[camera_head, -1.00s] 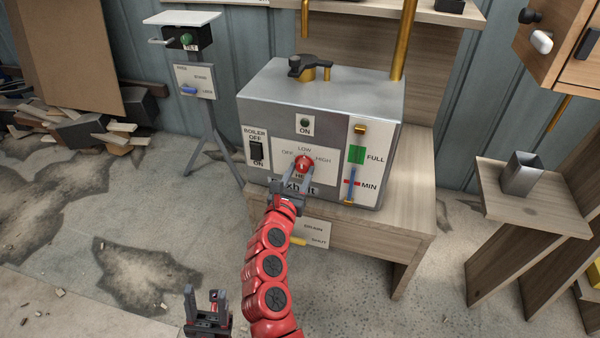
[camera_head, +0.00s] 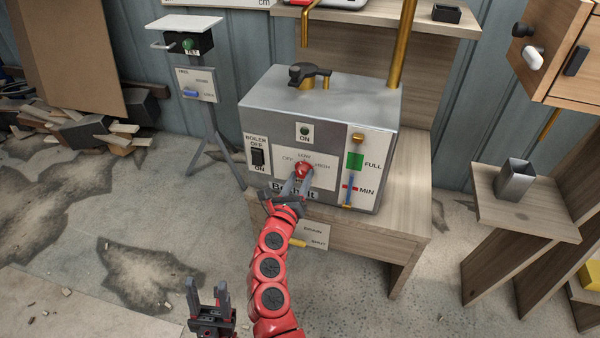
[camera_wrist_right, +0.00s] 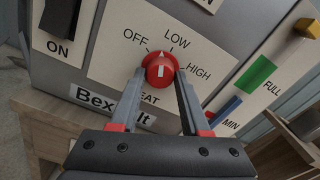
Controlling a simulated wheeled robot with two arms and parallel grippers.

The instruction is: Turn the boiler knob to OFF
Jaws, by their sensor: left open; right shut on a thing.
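The boiler's red knob (camera_head: 303,170) is on the white OFF/LOW/HIGH plate on the front of the grey metal boiler (camera_head: 260,100). It also shows in the right wrist view (camera_wrist_right: 160,70), where its white mark points up, roughly between OFF and LOW. My right gripper (camera_head: 299,180) is shut on the knob, with its fingertips (camera_wrist_right: 159,80) at either side of it. My left gripper (camera_head: 207,291) is open and empty, low in the head view, well away from the boiler.
A black BOILER OFF/ON switch (camera_head: 258,157) is left of the knob plate. A level gauge (camera_head: 354,170) is to the right. A yellow drain handle (camera_head: 298,243) is below. A lever panel on a stand (camera_head: 196,85) is at the left. Open floor lies left of my arm.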

